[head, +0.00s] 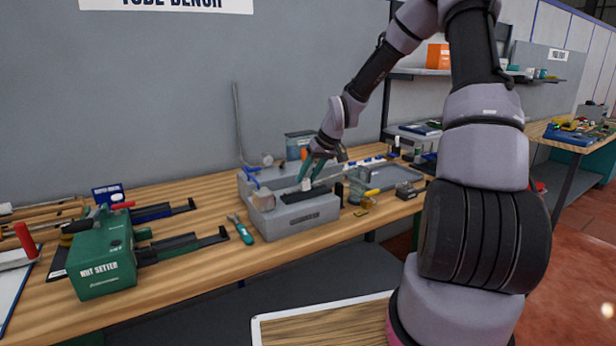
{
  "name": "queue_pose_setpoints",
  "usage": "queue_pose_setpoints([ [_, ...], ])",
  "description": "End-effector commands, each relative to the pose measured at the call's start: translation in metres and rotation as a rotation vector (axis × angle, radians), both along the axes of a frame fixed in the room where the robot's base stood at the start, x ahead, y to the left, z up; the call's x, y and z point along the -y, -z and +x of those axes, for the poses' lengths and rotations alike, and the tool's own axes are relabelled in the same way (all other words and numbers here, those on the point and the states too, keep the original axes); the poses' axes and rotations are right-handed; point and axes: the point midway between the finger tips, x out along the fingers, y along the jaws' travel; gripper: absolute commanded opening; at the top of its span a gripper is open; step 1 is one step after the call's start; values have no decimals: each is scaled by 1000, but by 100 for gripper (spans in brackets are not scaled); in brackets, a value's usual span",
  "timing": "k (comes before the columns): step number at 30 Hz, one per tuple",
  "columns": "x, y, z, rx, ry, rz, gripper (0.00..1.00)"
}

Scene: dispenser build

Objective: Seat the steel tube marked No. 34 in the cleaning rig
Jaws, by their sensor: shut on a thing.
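The grey block-shaped unit, which I take as the cleaning rig (300,219), stands on the wooden bench with a dark strip along its top. My gripper (306,181) has teal fingers and points down over the top of this unit. It is shut on a small, thin pale piece, which I take to be the steel tube; the fingers hide most of it. No number can be read at this size. I cannot tell whether the piece touches the rig or is held above it.
A green nut setter box (104,268) and black rails stand on the left of the bench. A teal-handled tool (242,231) lies left of the rig. A glass jar (357,184) and a grey tray (399,176) are on the right. Bare wood (190,285) lies in front.

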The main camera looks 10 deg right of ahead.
Motion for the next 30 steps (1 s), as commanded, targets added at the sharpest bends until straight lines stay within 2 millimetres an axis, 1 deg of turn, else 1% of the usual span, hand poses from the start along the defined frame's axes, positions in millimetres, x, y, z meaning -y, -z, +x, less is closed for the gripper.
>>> queue_pose_setpoints([
  [23,0,11,-1,-4,2,0,0],
  [30,-2,11,-2,-4,1,1,0],
])
